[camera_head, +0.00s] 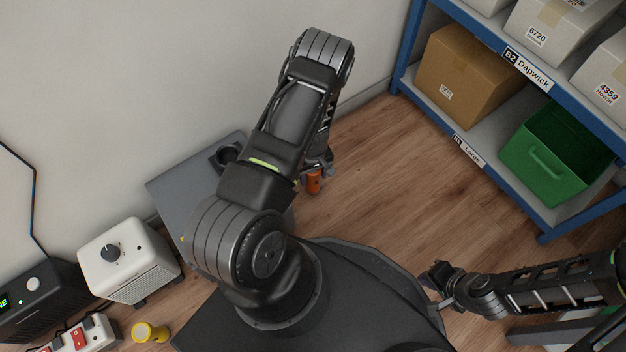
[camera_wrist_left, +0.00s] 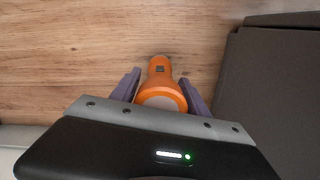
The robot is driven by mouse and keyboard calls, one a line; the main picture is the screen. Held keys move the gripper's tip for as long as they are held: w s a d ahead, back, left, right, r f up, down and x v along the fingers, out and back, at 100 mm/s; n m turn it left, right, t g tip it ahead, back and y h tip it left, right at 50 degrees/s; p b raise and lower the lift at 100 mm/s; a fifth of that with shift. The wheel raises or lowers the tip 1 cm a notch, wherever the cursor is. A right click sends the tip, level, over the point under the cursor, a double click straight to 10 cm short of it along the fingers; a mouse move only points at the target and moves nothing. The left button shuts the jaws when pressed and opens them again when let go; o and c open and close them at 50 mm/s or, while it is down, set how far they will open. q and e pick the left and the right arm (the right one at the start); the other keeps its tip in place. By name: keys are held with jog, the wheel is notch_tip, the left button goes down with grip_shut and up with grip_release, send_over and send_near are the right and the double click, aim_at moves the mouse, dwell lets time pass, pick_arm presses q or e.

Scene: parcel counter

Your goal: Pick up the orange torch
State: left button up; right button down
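The orange torch (camera_head: 314,184) shows just below my left gripper (camera_head: 318,170) in the head view, partly covered by the gripper. In the left wrist view the torch (camera_wrist_left: 160,88) sits between the two purple fingers of my left gripper (camera_wrist_left: 160,80), its wide end towards the camera. The fingers lie close against both sides of the wide end, and the gripper looks shut on it. Wood floor shows behind the torch, clear of the grey table (camera_head: 178,187). My right gripper (camera_head: 440,287) is at the lower right, away from the torch; its finger gap is unclear.
A blue shelf rack (camera_head: 405,50) at the right holds a cardboard box (camera_head: 465,75), a green bin (camera_head: 545,160) and white boxes (camera_head: 545,30). A white device (camera_head: 125,255), a power strip (camera_head: 85,338) and a yellow object (camera_head: 148,332) are at the lower left. Floor (camera_head: 400,180) before the rack is clear.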

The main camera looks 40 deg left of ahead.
pick_arm(q)
grip_shut()
dwell(0.3)
notch_tip(320, 180, up, 10)
jog(key=p, duration=0.4)
dwell(0.8)
